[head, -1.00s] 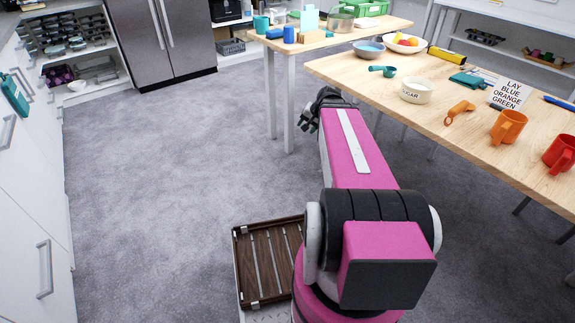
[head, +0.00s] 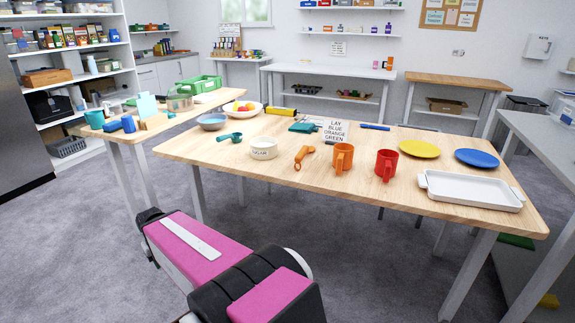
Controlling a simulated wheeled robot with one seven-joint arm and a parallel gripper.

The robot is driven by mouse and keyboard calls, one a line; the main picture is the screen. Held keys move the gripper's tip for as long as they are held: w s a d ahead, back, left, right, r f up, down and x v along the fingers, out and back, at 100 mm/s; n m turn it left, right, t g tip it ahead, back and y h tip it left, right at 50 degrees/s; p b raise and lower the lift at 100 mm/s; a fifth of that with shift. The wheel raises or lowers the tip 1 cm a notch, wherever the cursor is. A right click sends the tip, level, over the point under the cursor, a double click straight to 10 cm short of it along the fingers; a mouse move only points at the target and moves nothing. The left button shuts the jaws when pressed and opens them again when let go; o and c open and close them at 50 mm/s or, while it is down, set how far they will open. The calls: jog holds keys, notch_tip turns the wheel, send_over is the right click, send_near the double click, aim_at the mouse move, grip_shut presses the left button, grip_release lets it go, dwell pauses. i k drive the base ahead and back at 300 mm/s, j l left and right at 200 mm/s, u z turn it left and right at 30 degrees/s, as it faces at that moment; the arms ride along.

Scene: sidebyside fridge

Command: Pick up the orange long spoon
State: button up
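A small orange utensil (head: 304,155) lies on the wooden table, between the sugar bowl (head: 263,148) and the orange mug (head: 343,157). It has a handle and a rounded end; it is too small to tell surely whether it is a long spoon. No other orange spoon shows clearly. My gripper (head: 148,222) is at the far end of my pink arm, below and in front of the table's left part, well apart from the utensil. Its fingers are dark and mostly hidden by the arm, so its opening does not show.
The wooden table (head: 450,189) also bears a red mug (head: 386,165), a teal scoop (head: 231,138), a lettered sign (head: 336,132), a yellow plate (head: 419,149), a blue plate (head: 477,158) and a white tray (head: 470,190). Grey floor (head: 100,260) is free at left.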

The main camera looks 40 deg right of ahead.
aim_at(305, 150)
jog(key=z, duration=1.9)
